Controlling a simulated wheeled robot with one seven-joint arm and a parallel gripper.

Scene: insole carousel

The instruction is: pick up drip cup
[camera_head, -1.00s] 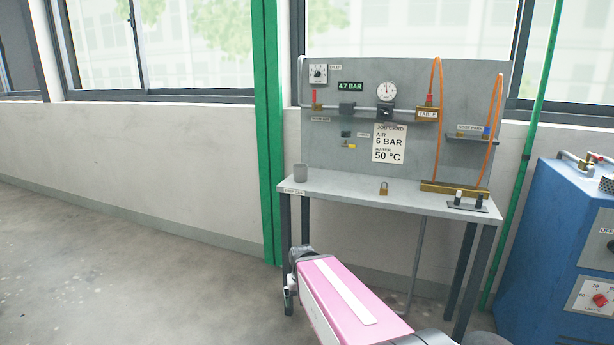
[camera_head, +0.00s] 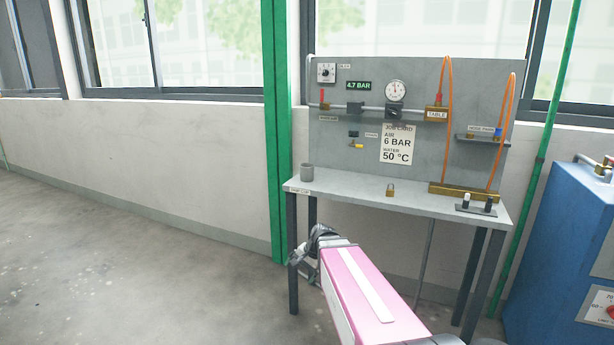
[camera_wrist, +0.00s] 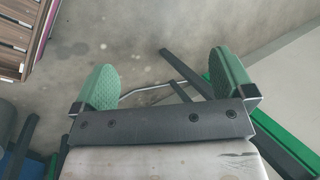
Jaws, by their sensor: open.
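The drip cup (camera_head: 307,172) is a small grey cylinder standing upright at the left end of the grey bench (camera_head: 350,192), just behind a small label on the front edge. My gripper (camera_head: 303,262) is at the far end of my pink arm, low in front of the bench's left legs and below the bench top. It is well below and apart from the cup. In the wrist view my gripper (camera_wrist: 157,85) has its two green pads spread wide with nothing between them. The cup is not visible in the wrist view.
A brass padlock (camera_head: 390,190) and a small block with pegs (camera_head: 477,206) stand on the bench. A gauge panel (camera_head: 345,100) rises behind. A green post (camera_head: 277,150) stands left of the bench and a blue machine (camera_head: 560,235) at the right. Open floor lies left.

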